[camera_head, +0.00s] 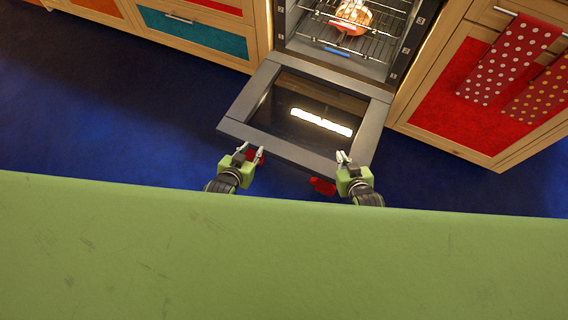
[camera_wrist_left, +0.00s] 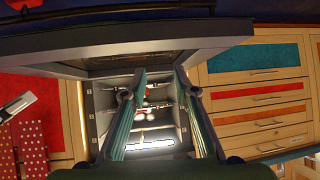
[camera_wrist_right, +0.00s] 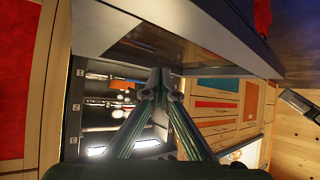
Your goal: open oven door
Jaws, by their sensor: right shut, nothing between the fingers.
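The oven door (camera_head: 262,93) is folded down, grey-framed with a dark glass pane, and hangs out from the lit oven (camera_head: 345,63). In the left wrist view the door (camera_wrist_left: 150,45) crosses the upper part, and in the right wrist view the door (camera_wrist_right: 190,30) slants across the top. My left gripper (camera_head: 250,155) is at the door's outer edge near the left corner, open, with nothing visible between its fingers. My right gripper (camera_head: 342,156) is at the outer edge near the right corner, shut and empty. I cannot tell whether either touches the door.
Inside the oven are wire racks and a reddish dish (camera_head: 351,17). Wooden drawers with teal and red fronts (camera_head: 195,32) stand left; a red cabinet (camera_head: 465,100) with dotted towels (camera_head: 508,60) stands right. A red item (camera_head: 322,186) shows below the door. Blue floor (camera_head: 100,110) is clear at left.

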